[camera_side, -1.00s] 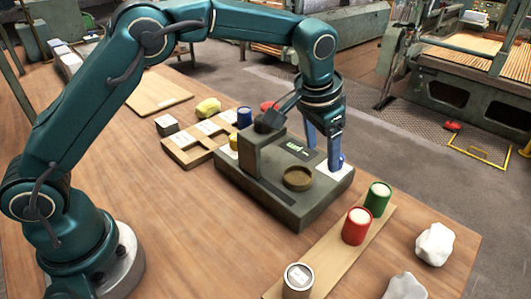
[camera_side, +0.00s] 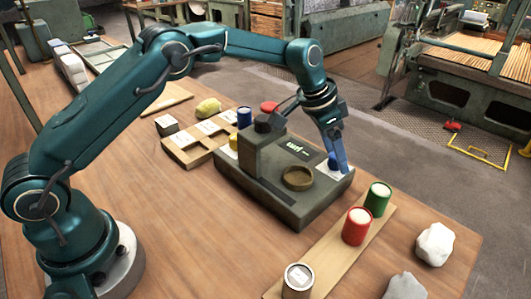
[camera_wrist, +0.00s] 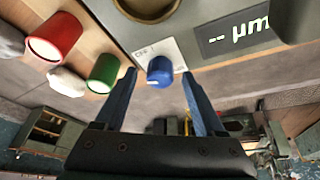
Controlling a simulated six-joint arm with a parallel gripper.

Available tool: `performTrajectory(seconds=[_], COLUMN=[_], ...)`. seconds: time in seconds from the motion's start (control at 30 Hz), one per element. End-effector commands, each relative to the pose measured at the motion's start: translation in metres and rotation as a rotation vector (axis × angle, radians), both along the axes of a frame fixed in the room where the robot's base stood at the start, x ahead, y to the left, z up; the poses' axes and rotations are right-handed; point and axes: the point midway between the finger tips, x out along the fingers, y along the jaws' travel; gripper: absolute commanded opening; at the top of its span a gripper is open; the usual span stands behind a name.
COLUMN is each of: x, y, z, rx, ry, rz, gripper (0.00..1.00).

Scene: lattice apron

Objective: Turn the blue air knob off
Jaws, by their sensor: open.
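The blue air knob (camera_wrist: 160,71) sits on a white label plate (camera_wrist: 183,52) on the grey gauge (camera_wrist: 120,22). A white mark shows on its face, and the lettering beside it is too small to read fully. My gripper (camera_wrist: 158,80) is open, with one finger on each side of the knob and a gap to each. In the side view my gripper (camera_side: 338,160) is at the right end of the gauge (camera_side: 270,208), and its fingers partly hide the knob (camera_side: 333,165).
The gauge has a lit display (camera_side: 298,149) and a round brown cup (camera_side: 298,178). A green can (camera_side: 377,199) and a red can (camera_side: 357,226) stand on a board in front. White lumps lie at the right. A wooden rack (camera_side: 182,150) stands behind left.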

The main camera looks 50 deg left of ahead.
Motion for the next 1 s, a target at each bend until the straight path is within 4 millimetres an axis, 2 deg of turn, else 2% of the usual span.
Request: performTrajectory(seconds=[0.13, 0.17, 0.2, 0.33, 0.67, 1.0], x=[0.0000, -0.0001, -0.0001, -0.0002, 0.0001, 0.0012], y=[-0.0001, -0.0002, -0.0002, -0.0001, 0.0003, 0.0014], z=[0.0001, 0.0001, 0.0002, 0.0002, 0.0003, -0.0002], rx=[0.000, 0.000, 0.000, 0.000, 0.000, -0.001], ry=[0.000, 0.000, 0.000, 0.000, 0.000, 0.002], rz=[0.000, 0.000, 0.000, 0.000, -0.031, -0.239], gripper=[0.72, 0.64, 0.49, 0.00, 0.00, 0.00])
